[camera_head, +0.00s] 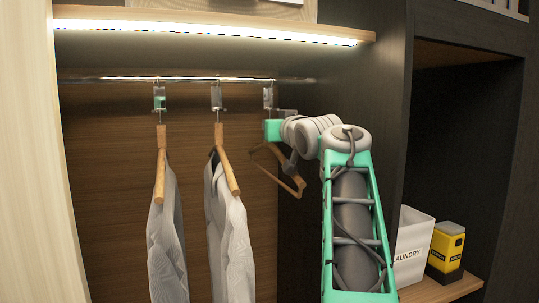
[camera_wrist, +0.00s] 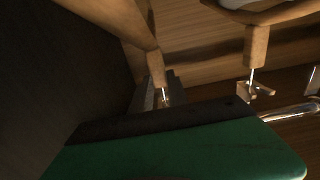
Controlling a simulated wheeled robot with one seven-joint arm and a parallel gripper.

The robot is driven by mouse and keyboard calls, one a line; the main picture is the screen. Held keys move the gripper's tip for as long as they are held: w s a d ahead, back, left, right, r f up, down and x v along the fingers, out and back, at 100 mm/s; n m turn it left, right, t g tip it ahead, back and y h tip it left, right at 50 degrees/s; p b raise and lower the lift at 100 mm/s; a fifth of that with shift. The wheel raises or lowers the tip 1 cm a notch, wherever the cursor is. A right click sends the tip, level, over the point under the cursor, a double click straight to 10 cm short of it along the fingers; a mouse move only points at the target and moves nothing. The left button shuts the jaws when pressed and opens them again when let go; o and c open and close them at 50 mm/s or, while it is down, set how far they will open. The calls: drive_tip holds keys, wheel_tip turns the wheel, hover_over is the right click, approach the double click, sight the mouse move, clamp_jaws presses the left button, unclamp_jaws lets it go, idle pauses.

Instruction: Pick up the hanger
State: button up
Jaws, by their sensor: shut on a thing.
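The bare wooden hanger (camera_head: 275,180) hangs at the right end of the closet rail, with no garment on it. In the wrist view its wooden arm and neck (camera_wrist: 154,62) come down from the top left to a thin metal stem. My gripper (camera_wrist: 160,92) is shut on the hanger around that stem, just by the neck. In the head view my green gripper body (camera_head: 273,130) is at the hanger's top, below a metal rail fitting (camera_head: 268,97). The fingertips are largely hidden there.
Two hangers with grey garments (camera_head: 165,235) (camera_head: 229,235) hang to the left on the rail (camera_head: 190,79). A lit shelf (camera_head: 210,28) is above. A dark partition stands at the right, with a white laundry box (camera_head: 412,245) and a yellow-black box (camera_head: 445,247) beyond it.

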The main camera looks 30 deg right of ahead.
clamp_jaws()
idle(0.5)
idle(0.5)
drive_tip(key=shift+r, duration=0.65)
drive_tip(key=b+v, duration=0.5)
drive_tip(key=v, duration=1.3)
